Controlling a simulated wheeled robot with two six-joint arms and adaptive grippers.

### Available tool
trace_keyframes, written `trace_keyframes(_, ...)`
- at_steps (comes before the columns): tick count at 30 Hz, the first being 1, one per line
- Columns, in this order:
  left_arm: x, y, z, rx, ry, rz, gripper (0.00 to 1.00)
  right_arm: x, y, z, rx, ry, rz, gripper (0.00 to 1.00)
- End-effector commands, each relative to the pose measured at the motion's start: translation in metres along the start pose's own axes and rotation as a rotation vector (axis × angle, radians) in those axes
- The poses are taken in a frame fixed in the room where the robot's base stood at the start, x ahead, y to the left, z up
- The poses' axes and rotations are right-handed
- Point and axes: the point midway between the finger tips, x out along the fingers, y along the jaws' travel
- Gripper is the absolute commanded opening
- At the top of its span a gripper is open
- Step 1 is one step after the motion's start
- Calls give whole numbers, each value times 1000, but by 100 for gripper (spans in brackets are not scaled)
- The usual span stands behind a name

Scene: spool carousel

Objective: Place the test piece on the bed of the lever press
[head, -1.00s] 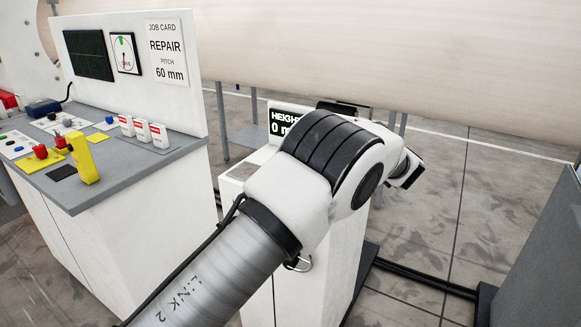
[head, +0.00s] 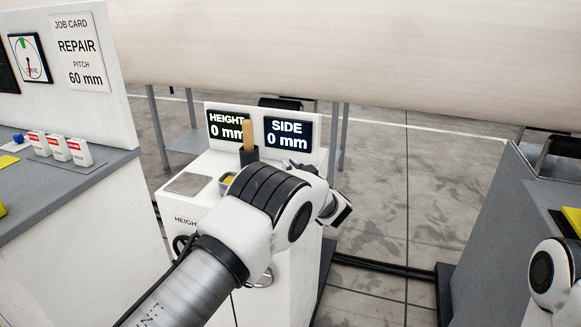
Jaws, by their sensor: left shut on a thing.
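My left arm comes in from the lower left, and my left gripper (head: 338,208) is in front of the white cabinet, pointing right and away. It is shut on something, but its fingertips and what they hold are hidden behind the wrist. I cannot make out the test piece. I cannot identify the lever press or its bed for certain. My right arm shows only as a white joint at the lower right edge, and its gripper is out of view.
The white cabinet (head: 288,177) carries a height display (head: 230,127) and a side display (head: 288,133), both reading 0 mm. A brown-topped upright piece (head: 248,137) and a grey plate (head: 188,183) are on it. A grey bench (head: 70,185) is at left, a dark one (head: 515,200) at right.

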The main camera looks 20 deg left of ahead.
Motion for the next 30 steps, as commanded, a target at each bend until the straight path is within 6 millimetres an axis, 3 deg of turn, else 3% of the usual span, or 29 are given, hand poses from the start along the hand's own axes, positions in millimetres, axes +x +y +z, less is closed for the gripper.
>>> trace_keyframes(5,0,0,3,1,-1,-1,0,2,0,0,0,0,0,40)
trace_keyframes(6,0,0,3,1,-1,-1,15,2,0,0,0,0,0,40)
trace_keyframes(8,0,0,2,0,-1,-1,36,1,0,0,0,0,0,40)
trace_keyframes(20,-5,0,-2,2,-2,1,37,-4,0,0,0,0,0,40)
trace_keyframes(23,-22,1,-6,4,-2,2,37,-16,0,0,0,0,0,40)
trace_keyframes(27,-60,1,-9,6,-1,4,37,-39,0,0,0,0,0,40)
trace_keyframes(30,-63,2,-13,2,-4,-1,37,-68,0,0,0,0,0,40)
